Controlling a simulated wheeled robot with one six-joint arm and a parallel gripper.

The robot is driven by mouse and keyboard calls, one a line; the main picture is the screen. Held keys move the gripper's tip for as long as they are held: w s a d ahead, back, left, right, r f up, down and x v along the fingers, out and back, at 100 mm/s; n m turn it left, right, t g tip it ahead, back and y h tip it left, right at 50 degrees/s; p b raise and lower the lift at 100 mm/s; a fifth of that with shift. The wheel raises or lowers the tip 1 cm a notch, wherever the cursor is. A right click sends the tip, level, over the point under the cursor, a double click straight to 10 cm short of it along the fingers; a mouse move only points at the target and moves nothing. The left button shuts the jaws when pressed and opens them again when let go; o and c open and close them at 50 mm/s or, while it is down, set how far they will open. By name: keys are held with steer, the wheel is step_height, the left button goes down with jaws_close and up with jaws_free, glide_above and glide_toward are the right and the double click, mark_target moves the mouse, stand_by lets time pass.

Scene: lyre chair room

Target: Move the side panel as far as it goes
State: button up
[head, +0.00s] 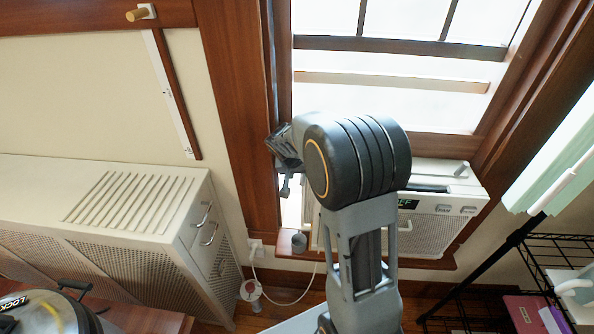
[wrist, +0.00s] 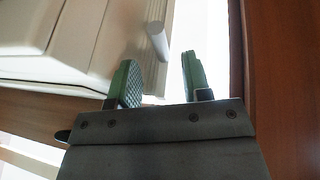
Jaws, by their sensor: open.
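A white window air conditioner (head: 430,232) sits in the lower window opening, partly hidden behind my arm. In the wrist view, a white upright bar with a ridged side (wrist: 157,38) stands out beside the white body (wrist: 65,35); it appears to be the side panel's edge or grip. My gripper (head: 286,178) is at the left side of the window opening, beside the wood frame. In the wrist view my gripper (wrist: 160,62) is open, with green pads apart. The bar lies beyond the fingertips, nearer the left finger; I cannot tell if they touch.
The brown window frame (wrist: 282,80) stands close to the right of the fingers in the wrist view. A small dark cup-like object (head: 299,243) is on the sill. A white cabinet (head: 130,195) stands at left, a black wire rack (head: 550,262) at right.

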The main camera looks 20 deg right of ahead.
mark_target(302, 178)
steer(key=shift+b+x, duration=0.6)
steer(key=shift+x, duration=1.2)
steer(key=shift+r, duration=0.1)
steer(key=shift+b, duration=0.3)
steer(key=shift+d, duration=0.1)
jaws_close()
